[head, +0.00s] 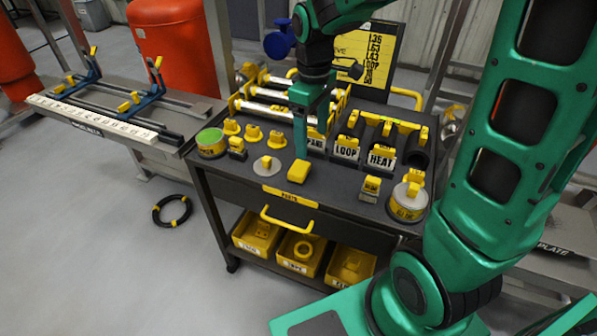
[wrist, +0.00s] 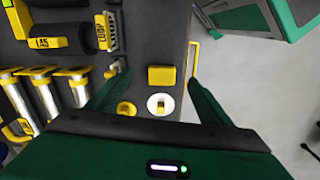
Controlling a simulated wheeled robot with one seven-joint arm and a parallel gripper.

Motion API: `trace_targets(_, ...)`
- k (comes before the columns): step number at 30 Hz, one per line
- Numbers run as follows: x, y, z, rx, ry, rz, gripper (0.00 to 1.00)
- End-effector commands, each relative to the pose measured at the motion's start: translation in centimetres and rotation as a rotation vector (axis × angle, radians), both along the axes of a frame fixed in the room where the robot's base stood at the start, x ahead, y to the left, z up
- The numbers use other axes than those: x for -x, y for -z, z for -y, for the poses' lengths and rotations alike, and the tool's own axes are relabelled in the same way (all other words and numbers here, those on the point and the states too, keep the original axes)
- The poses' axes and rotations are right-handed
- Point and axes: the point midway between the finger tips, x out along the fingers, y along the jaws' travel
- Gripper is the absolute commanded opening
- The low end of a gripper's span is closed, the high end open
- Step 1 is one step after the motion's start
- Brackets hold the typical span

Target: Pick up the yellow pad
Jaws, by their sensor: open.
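The yellow pad (head: 299,171) is a small rounded block lying on the dark top of the cart, near its front edge. In the wrist view the yellow pad (wrist: 161,76) lies ahead of the fingers, roughly midway between their lines. My gripper (head: 300,150) hangs pointing down at the cart, close behind or above the pad. In the wrist view my gripper (wrist: 156,72) has its two green fingers wide apart with nothing between them. I cannot tell the exact height of the fingertips over the pad.
A pale disc with a yellow knob (head: 267,166) stands just left of the pad. Yellow knobbed parts (head: 253,135) stand behind it. LOOP and HEAT holders (head: 346,149) are behind right. A labelled round tin (head: 408,201) stands at the right. A yellow drawer handle (head: 287,222) juts out at the front.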

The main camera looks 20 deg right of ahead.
Motion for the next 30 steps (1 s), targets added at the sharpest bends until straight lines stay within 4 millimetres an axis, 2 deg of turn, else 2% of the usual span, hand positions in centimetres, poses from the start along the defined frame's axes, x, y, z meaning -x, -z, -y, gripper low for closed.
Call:
trace_targets(3,-1.3,0.6,-2.2,-0.012,-0.092,-0.002,0.73)
trace_targets(7,-1.8,1.5,-3.0,-0.018,-0.129,-0.005,0.73)
trace_targets(15,-1.7,5.3,-3.0,-0.018,-0.132,-0.006,0.73)
trace_targets(23,-1.8,7.0,-2.9,-0.018,-0.13,-0.004,0.73)
trace_targets(30,-2.0,10.3,-2.5,-0.018,-0.13,-0.005,0.73)
